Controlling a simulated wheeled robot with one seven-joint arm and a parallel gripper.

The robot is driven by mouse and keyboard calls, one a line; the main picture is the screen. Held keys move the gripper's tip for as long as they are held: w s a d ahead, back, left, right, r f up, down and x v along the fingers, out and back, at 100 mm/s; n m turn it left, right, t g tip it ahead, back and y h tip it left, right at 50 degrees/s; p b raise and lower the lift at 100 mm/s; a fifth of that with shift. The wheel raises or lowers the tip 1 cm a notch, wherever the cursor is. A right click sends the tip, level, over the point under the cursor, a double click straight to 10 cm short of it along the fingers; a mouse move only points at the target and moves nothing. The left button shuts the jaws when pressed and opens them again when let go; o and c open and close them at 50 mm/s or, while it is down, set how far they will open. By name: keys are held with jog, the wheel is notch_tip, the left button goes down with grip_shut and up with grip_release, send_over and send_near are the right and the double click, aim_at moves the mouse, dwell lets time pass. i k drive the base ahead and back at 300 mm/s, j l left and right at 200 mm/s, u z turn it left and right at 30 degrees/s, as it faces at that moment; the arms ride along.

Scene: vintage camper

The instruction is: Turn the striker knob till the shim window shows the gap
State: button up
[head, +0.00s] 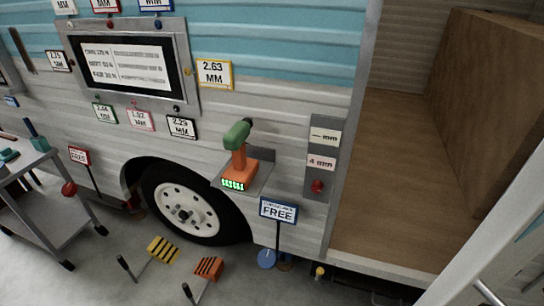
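A grey upright plate (313,192) is fixed to the camper wall beside the open doorway. It carries a red knob (317,186) at its lower part, which looks like the striker knob. Above the knob is a small label or window reading "4 mm" (321,162). Higher on the plate another one reads "— mm" (325,136). I cannot tell for sure which of the two is the shim window. My gripper is not in view, and nothing touches the knob.
A green and orange drill (239,150) stands on a small shelf left of the plate. A "FREE" sign (278,210) stands on a post below. Yellow (163,249) and orange (208,268) chocks lie on the floor. A grey cart (45,215) stands at left.

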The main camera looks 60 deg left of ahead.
aim_at(317, 186)
jog(key=u, duration=1.25)
